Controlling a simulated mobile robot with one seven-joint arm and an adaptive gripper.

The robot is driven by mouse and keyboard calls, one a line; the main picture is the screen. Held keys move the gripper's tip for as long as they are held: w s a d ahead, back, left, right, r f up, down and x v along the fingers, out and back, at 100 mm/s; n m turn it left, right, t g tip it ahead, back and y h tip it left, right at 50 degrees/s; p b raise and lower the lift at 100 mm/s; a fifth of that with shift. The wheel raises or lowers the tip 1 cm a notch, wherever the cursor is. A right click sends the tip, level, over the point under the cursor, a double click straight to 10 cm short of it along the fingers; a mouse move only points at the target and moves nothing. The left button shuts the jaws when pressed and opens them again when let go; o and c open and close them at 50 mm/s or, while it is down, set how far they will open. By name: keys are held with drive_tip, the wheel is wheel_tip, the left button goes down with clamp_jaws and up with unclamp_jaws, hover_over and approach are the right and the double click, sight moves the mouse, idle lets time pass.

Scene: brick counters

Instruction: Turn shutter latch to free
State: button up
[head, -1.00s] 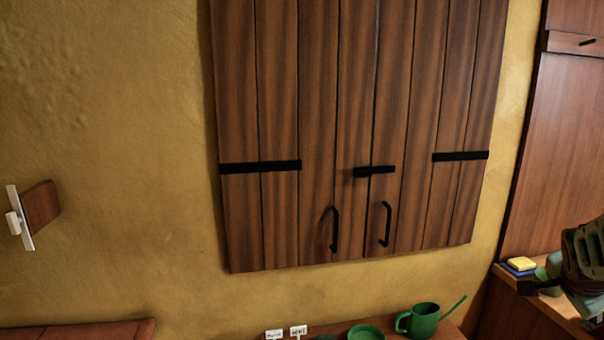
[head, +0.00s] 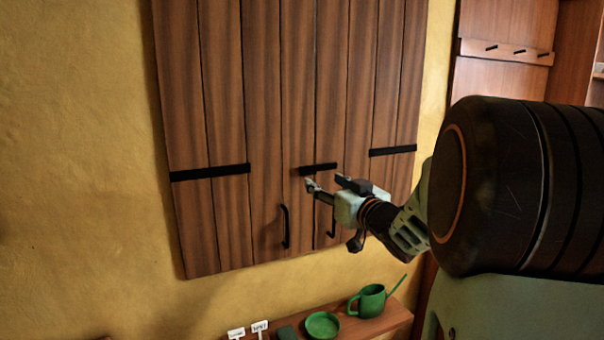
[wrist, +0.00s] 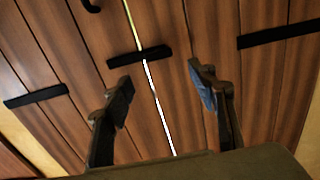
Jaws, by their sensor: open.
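The shutter latch (head: 318,169) is a short black bar lying across the seam between the two brown wooden shutter doors (head: 262,110). In the wrist view the latch (wrist: 139,56) also spans the seam, ahead of my gripper and between its finger directions. My gripper (head: 327,185) is open and empty, just below and right of the latch in the head view. In the wrist view its two fingers (wrist: 160,83) stand wide apart, and neither visibly touches the latch. A bright line shows along the seam.
Two black pull handles (head: 286,227) hang low on the shutters, the right one partly behind my gripper. Black hinge straps (head: 209,173) cross the outer boards. Below, a shelf (head: 388,322) holds a green watering can (head: 371,301), a green dish (head: 322,324) and small white labels.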

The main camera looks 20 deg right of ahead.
sight(309, 172)
drive_tip(key=w, duration=0.9)
drive_tip(key=shift+w+a+p, duration=0.1)
drive_tip(key=shift+p, duration=0.25)
clamp_jaws()
